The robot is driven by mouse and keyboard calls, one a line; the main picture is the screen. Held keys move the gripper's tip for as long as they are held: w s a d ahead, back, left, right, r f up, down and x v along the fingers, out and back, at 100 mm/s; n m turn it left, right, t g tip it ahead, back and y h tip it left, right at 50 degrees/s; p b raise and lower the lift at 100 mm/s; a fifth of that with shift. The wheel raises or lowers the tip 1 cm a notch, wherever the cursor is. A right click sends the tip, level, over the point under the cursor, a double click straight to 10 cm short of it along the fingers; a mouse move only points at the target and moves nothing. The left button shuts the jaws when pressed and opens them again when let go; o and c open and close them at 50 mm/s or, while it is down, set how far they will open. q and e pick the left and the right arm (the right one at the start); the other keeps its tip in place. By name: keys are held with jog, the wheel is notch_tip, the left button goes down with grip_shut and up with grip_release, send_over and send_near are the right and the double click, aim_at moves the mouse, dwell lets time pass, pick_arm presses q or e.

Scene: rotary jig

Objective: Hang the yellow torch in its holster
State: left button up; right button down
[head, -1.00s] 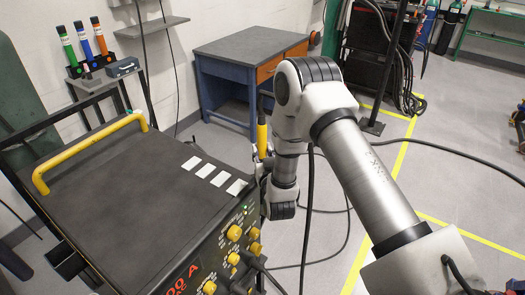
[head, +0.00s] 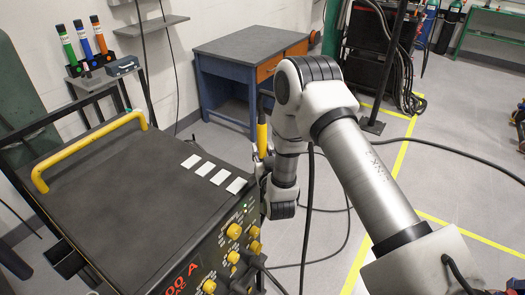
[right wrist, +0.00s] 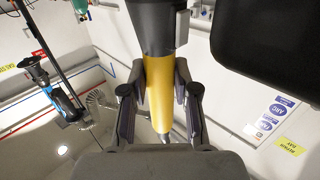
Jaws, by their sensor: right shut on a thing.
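The yellow torch (head: 262,138) stands roughly upright beside the right edge of the welding machine in the head view. My right gripper (head: 262,160) is shut on it, partly hidden behind my own wrist. In the right wrist view the torch's yellow body (right wrist: 160,88) passes between the two fingers of my right gripper (right wrist: 160,100). A wider black part (right wrist: 158,25) lies at one end of the yellow body, and a thin metal tip shows at the other. I cannot clearly make out the holster. My left gripper is not in view.
The welding machine (head: 130,195) with a yellow handle (head: 85,150) and front knobs fills the lower left. A blue workbench (head: 225,85) stands behind the torch. A black cable (head: 308,215) hangs by my right arm. Open floor (head: 460,190) lies to the right.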

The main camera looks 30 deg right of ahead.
jog(key=shift+f+b, duration=0.3)
jog(key=shift+f, duration=0.1)
jog(key=c, duration=0.8)
grip_release()
jog(key=v, duration=1.2)
jog(key=s+a+f+n+g+y, duration=0.1)
jog(key=s+a+f+g+y, duration=0.25)
jog(key=f, duration=0.55)
jog(key=s+a+f+n+g+y, duration=0.1)
jog(key=s+a+f+g, duration=0.1)
jog(key=s+f+g, duration=0.45)
jog(key=s+a+f+n+g+y, duration=0.1)
jog(key=s+f+g, duration=0.2)
jog(key=s, duration=0.4)
jog(key=s+a+f+n+g+y, duration=0.1)
jog(key=s+a+f+g, duration=0.1)
jog(key=s, duration=0.6)
notch_tip(320, 180, down, 3)
jog(key=shift+a+r+g, duration=0.1)
jog(key=shift+a+g, duration=0.25)
jog(key=shift+g, duration=0.45)
